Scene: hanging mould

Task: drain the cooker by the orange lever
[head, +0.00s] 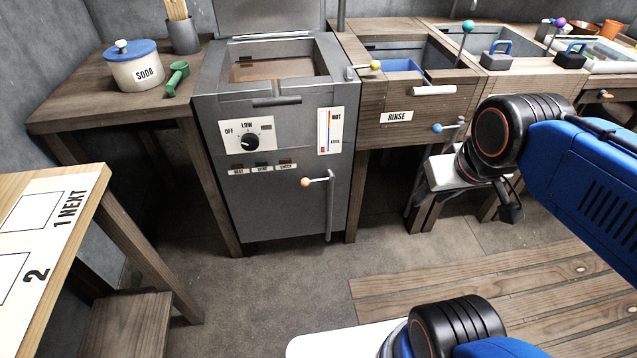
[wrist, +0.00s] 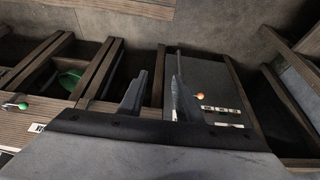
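The cooker (head: 280,130) is a grey metal box with its lid up and brown liquid inside. A dial and a gauge are on its front. The orange lever (head: 306,182) is a small orange ball on a light arm, joined to a vertical grey pipe low on the cooker's front. In the wrist view the orange lever (wrist: 201,96) shows just right of my fingers, beyond them. My gripper (wrist: 157,88) is open, with nothing between its two dark fingers. In the head view my arm is at the right, well apart from the lever, and hides most of the gripper.
The rinse tank (head: 397,117) stands right of the cooker, with a blue lever (head: 438,128) on its front. A white-topped stool (head: 445,172) stands below. A soda jar (head: 136,66) and green scoop (head: 176,78) are on the left bench. Floor before the cooker is clear.

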